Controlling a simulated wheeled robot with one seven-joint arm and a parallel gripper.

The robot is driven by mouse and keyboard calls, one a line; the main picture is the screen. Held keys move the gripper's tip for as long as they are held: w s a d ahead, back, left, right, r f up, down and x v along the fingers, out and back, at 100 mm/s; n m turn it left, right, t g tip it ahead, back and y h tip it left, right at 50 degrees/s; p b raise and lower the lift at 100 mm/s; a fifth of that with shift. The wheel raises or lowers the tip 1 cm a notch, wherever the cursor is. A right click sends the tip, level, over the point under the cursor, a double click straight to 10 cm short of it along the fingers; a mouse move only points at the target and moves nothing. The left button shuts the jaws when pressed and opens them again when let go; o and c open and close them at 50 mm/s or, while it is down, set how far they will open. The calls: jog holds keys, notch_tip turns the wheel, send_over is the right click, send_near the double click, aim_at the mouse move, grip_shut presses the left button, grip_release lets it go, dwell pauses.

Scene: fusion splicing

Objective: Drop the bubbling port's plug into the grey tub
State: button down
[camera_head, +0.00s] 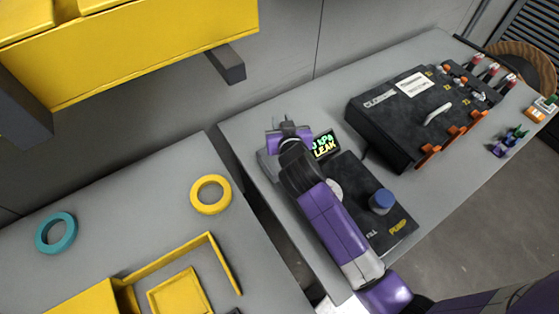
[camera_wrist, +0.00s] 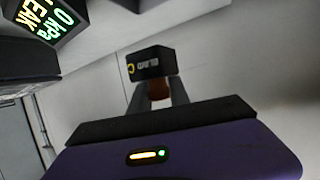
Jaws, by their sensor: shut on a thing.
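My gripper (camera_wrist: 160,93) shows in the wrist view, its two grey fingers shut on a small orange-brown piece (camera_wrist: 158,90). A black block (camera_wrist: 152,64) with a yellow ring and white lettering sits at the fingertips. I cannot tell whether it is joined to that piece, or whether the piece is the plug. In the head view my gripper (camera_head: 287,124) is at the far left end of the right bench, by the display, and what it holds is not clear. The black closure box (camera_head: 385,118) has several orange fittings (camera_head: 428,153) along its front. I see no grey tub.
A lit display (camera_head: 324,145) reads kPa and LEAK; it also shows in the wrist view (camera_wrist: 38,18). My arm crosses the black pump box (camera_head: 352,183) with its blue knob (camera_head: 382,201). Yellow (camera_head: 210,194) and teal (camera_head: 56,233) rings lie on the left bench.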

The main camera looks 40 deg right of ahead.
notch_tip(320, 180, down, 3)
jog(key=shift+b, duration=0.8)
jog(key=c, duration=1.1)
grip_release()
jog(key=shift+c, duration=0.2)
jog(key=b+v, duration=0.1)
jog(key=v, duration=0.7)
